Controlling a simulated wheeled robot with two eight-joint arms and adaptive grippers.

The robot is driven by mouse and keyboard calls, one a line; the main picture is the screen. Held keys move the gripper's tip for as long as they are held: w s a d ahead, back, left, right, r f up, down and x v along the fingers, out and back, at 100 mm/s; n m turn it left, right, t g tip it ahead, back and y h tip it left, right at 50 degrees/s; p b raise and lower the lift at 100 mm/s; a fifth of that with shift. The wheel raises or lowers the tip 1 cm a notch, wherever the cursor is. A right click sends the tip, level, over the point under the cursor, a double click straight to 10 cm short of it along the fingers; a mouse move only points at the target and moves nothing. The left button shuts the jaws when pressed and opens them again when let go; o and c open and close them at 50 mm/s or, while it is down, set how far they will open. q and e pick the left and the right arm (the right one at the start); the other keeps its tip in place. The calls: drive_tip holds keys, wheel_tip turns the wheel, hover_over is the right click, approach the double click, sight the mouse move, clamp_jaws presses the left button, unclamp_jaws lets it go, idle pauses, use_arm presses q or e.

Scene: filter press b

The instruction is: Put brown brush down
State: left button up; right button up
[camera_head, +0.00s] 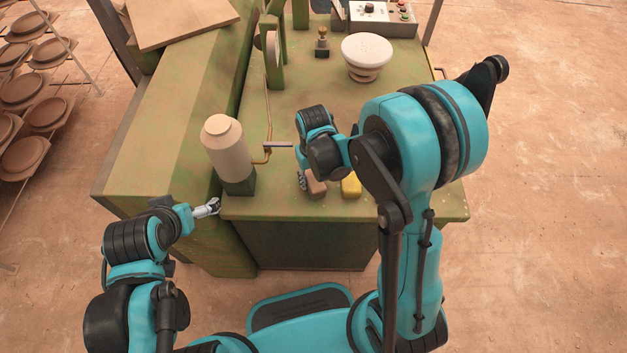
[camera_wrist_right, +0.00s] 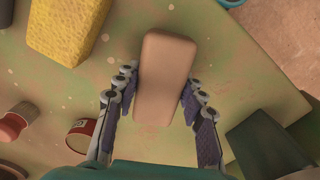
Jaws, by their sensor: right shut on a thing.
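The brown brush (camera_head: 317,189) is a pale brown block near the front edge of the green table (camera_head: 300,207). My right gripper (camera_head: 307,183) is shut on it.
A yellow sponge (camera_head: 351,186) lies just right of the brush. A beige cylinder on a dark base (camera_head: 224,150) stands at the left corner. A white bowl-shaped piece (camera_head: 367,52) and a control box (camera_head: 382,17) are farther back. The middle of the tabletop looks clear.

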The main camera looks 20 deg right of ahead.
drive_tip(key=shift+f, duration=0.2)
drive_tip(key=o, duration=1.3)
drive_tip(key=shift+r, duration=0.1)
